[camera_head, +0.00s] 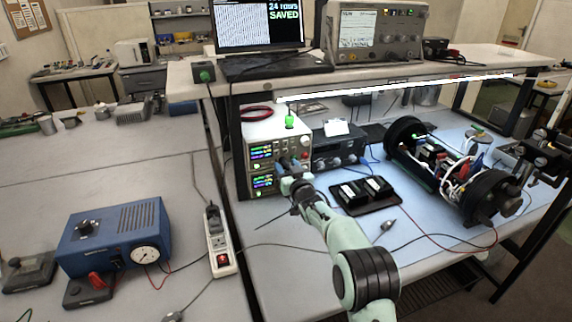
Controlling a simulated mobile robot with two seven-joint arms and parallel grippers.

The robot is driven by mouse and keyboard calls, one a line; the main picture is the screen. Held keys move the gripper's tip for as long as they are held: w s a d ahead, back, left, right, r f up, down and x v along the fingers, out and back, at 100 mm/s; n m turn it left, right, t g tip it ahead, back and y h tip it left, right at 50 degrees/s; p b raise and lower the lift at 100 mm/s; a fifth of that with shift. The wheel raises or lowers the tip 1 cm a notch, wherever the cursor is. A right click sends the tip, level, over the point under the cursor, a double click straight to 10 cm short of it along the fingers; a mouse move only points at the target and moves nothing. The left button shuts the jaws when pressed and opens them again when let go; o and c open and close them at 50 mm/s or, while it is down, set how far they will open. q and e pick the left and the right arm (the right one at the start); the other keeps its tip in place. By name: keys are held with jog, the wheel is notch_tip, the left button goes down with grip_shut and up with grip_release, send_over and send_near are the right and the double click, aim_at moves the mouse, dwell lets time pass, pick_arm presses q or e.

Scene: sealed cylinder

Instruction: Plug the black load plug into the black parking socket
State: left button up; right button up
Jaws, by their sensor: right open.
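My right gripper (290,168) is open at the front of the stacked power supplies (262,152), low on their right side. Its pale green arm comes up from the bottom of the picture. The black load plug cannot be picked out with certainty; the gripper hides part of the panel. A small black block (28,272) at the far left looks like a socket, and I cannot tell whether it is the parking socket. A similar black block (88,291) beside it has a red plug (97,280) on it. My left gripper is not in view.
A blue box (118,237) with a gauge and a white power strip (219,243) are at the left. A black tray (388,203) with two dark modules lies right of my arm. The open cylinder (490,200) is farther right. A shelf edge overhangs the bench; loose cables cross it.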

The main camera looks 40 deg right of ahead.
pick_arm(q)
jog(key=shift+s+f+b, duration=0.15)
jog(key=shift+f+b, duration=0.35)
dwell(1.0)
pick_arm(e)
grip_shut()
jog(key=shift+s+a+b, duration=0.1)
jog(key=shift+s+b, duration=0.2)
jog(key=shift+b, duration=0.15)
pick_arm(q)
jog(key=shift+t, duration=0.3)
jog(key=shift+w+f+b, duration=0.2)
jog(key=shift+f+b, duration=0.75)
jog(key=shift+b, duration=0.05)
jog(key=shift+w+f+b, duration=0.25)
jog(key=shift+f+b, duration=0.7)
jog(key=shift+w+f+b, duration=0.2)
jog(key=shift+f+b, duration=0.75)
jog(key=shift+b, duration=0.05)
pick_arm(e)
jog(key=shift+v, duration=2.75)
